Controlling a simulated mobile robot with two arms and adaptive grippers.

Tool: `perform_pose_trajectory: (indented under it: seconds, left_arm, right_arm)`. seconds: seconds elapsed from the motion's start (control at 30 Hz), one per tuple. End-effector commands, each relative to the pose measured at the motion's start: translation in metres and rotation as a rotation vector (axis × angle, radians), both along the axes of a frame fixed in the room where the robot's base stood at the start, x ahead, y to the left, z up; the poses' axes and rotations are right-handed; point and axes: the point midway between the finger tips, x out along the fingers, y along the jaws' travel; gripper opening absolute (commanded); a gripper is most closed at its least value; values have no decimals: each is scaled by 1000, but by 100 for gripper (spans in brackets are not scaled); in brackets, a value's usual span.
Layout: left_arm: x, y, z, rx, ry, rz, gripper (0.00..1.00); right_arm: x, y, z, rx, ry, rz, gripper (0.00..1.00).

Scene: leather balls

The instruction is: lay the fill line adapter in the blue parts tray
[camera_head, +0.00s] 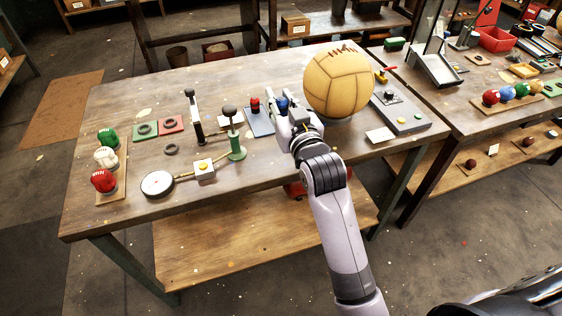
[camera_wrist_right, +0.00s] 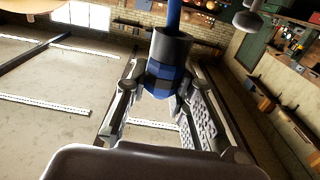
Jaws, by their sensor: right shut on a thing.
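My right gripper (camera_head: 285,109) is over the table, just left of the large yellow ball (camera_head: 338,84). It is shut on a blue piece with a grey collar, which I take to be the fill line adapter (camera_wrist_right: 168,72); a blue stem points up in the wrist view. In the head view only a small blue part of the adapter (camera_head: 282,102) shows beside the fingers. The flat blue parts tray (camera_head: 260,127) lies just left of the gripper, partly hidden by it. A red-topped piece (camera_head: 255,104) stands at the tray. My left gripper is not in view.
A green lever stand (camera_head: 236,145) and a black lever stand (camera_head: 197,118) rise left of the tray. A round gauge (camera_head: 157,184) and a yellow-button box (camera_head: 204,169) lie in front. A grey control box (camera_head: 400,110) is on the right.

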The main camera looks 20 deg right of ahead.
Motion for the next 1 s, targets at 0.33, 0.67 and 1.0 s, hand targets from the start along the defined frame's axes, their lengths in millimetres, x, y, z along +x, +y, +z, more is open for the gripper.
perform_pose_trajectory:
  seconds: [0.33,0.67,1.0]
  left_arm:
    - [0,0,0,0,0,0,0]
    - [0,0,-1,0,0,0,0]
    - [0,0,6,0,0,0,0]
  right_arm:
    - [-1,-1,-96,-1,6,-1,0]
    - [0,0,-138,0,0,-1,0]
    - [-1,0,-176,0,0,-1,0]
